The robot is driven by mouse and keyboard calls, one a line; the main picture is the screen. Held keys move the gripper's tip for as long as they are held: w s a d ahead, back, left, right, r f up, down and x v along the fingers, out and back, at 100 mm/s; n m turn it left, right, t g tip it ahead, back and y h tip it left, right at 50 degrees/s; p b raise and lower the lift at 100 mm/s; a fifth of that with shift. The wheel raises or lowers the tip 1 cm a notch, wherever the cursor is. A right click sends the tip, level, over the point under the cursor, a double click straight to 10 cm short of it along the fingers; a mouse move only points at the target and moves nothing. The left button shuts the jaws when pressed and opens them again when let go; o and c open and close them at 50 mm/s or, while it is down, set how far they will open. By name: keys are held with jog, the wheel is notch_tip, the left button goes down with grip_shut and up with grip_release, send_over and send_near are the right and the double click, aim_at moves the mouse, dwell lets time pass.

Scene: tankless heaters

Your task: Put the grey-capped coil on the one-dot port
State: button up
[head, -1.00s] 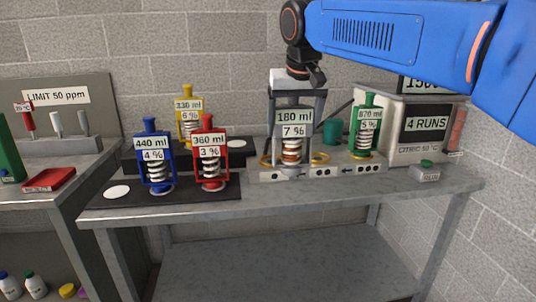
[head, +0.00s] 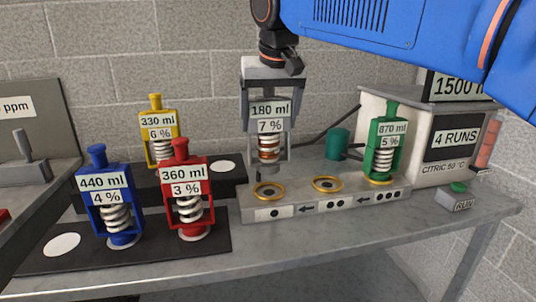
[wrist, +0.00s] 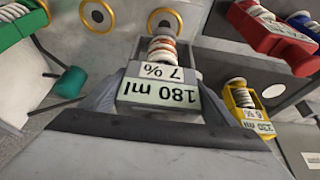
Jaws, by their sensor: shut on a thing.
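The grey-capped coil (head: 268,140), labelled 180 ml and 7 %, hangs upright in my gripper (head: 268,100), which is shut on its top. It also shows in the wrist view (wrist: 160,88). The one-dot port (head: 269,191) is an empty gold ring at the left end of the grey block. The coil's lower end is apart from it, above it in the head view; the exact offset in depth is unclear. The port also shows just beyond the coil in the wrist view (wrist: 164,20).
The two-dot port (head: 327,184) is empty. A green coil (head: 386,145) stands on the three-dot port. Blue (head: 100,200), red (head: 187,190) and yellow (head: 158,130) coils stand left on dark mats. A teal cup (head: 338,144) and the heater box (head: 430,140) are behind right.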

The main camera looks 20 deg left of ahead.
aim_at(269, 143)
jog(key=shift+f, duration=3.2)
jog(key=o, duration=2.1)
jog(key=shift+f, duration=0.1)
jog(key=v, duration=1.2)
jog(key=shift+d, duration=0.1)
